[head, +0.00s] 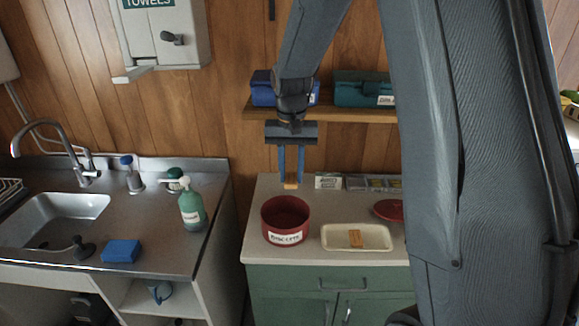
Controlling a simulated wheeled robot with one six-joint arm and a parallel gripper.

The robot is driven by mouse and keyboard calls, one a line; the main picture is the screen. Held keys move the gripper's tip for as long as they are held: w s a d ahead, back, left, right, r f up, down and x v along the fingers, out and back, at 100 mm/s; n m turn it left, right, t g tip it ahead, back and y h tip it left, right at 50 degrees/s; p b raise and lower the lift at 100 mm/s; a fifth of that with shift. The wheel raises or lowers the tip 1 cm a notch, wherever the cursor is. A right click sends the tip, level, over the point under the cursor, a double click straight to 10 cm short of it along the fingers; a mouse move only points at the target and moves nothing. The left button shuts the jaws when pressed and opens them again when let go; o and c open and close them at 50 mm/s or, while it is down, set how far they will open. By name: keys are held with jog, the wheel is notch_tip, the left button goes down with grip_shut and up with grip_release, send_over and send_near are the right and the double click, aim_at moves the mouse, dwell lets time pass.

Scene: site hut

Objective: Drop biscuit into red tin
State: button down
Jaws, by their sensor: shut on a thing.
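The red tin (285,219) stands open on the cabinet top, with a white label on its front. My gripper (291,184) points down above the tin, near its back rim in the picture. Its blue fingers are shut on a small tan biscuit (291,186), held in the air at the fingertips. Another biscuit (355,238) lies in a cream tray (336,243) to the right of the tin. A red lid (388,210) lies behind the tray, partly hidden by my arm. The inside of the tin looks dark, and its floor is not clear to see.
Small boxes (372,183) stand at the back of the cabinet top (259,245). A shelf (345,114) with blue and green cases is on the wall behind my gripper. At left, a sink counter holds a green bottle (192,209) and a blue sponge (121,251).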

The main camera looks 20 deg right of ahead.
aim_at(291, 188)
jog(key=shift+f+b, duration=2)
jog(key=shift+f, duration=0.75)
jog(key=c, duration=1.3)
grip_release()
jog(key=shift+c, duration=0.2)
jog(key=shift+s+r+b, duration=0.1)
jog(key=shift+r+b, duration=1.05)
jog(key=shift+r, duration=2.8)
jog(key=s+f+n+t+b, duration=0.1)
jog(key=s+f+n+b, duration=0.2)
jog(key=s+f, duration=1)
jog(key=s, duration=0.4)
jog(key=shift+n, duration=0.4)
